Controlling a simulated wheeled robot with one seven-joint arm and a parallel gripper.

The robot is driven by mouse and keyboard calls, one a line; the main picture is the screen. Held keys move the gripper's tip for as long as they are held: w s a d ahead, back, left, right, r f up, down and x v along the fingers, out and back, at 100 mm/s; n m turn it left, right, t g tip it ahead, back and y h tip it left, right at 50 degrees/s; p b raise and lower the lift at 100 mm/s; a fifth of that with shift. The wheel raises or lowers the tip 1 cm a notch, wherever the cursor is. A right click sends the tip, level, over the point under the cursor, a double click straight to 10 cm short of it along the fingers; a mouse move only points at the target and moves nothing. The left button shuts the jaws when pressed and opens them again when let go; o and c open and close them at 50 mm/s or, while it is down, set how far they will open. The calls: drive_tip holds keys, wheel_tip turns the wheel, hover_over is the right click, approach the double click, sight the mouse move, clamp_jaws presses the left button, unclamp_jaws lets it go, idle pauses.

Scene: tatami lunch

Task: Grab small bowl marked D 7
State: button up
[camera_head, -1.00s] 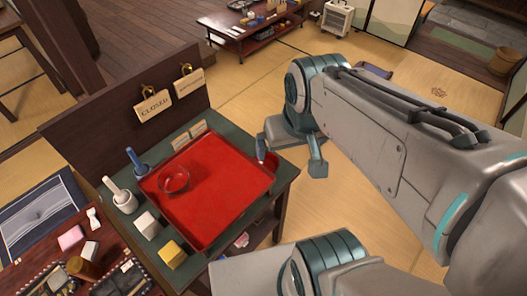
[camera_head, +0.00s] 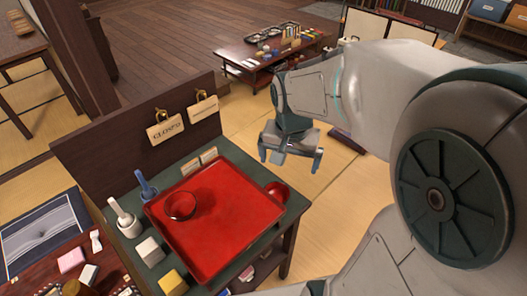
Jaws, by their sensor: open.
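A small red bowl (camera_head: 181,205) sits on the left part of a red tray (camera_head: 226,250) on the green-topped stand. Another small red bowl (camera_head: 277,191) sits at the tray's right back edge, on or beside its rim; I cannot tell which. No D 7 mark is readable on either bowl. My gripper (camera_head: 288,163) is open and empty. It hangs with its fingers down, above and behind the right bowl, apart from it.
A dark upright board (camera_head: 100,165) with a hanging CLOSED sign (camera_head: 165,131) backs the stand. A mortar (camera_head: 129,226), a blue cup (camera_head: 148,190), a white block (camera_head: 149,251) and a yellow block (camera_head: 172,283) line the tray's left side. Tatami floor (camera_head: 345,195) lies open to the right.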

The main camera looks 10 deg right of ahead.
drive_tip(key=w+f+m+g+b, duration=0.2)
drive_tip(key=w+f+m, duration=0.3)
drive_tip(key=w+f, duration=0.5)
approach(277, 193)
drive_tip(key=shift+s+a+f+y, duration=0.15)
drive_tip(key=shift+s+f, duration=0.2)
drive_tip(key=shift+s, duration=0.2)
drive_tip(key=shift+s+a+f+y, duration=0.2)
drive_tip(key=shift+s+f, duration=0.15)
drive_tip(key=shift+s, duration=0.15)
drive_tip(key=shift+s+f, duration=0.15)
drive_tip(key=shift+f, duration=0.4)
drive_tip(key=shift+d+f+p, duration=0.2)
drive_tip(key=shift+f+p, duration=0.1)
drive_tip(key=shift+f, duration=1.75)
drive_tip(key=c, duration=1)
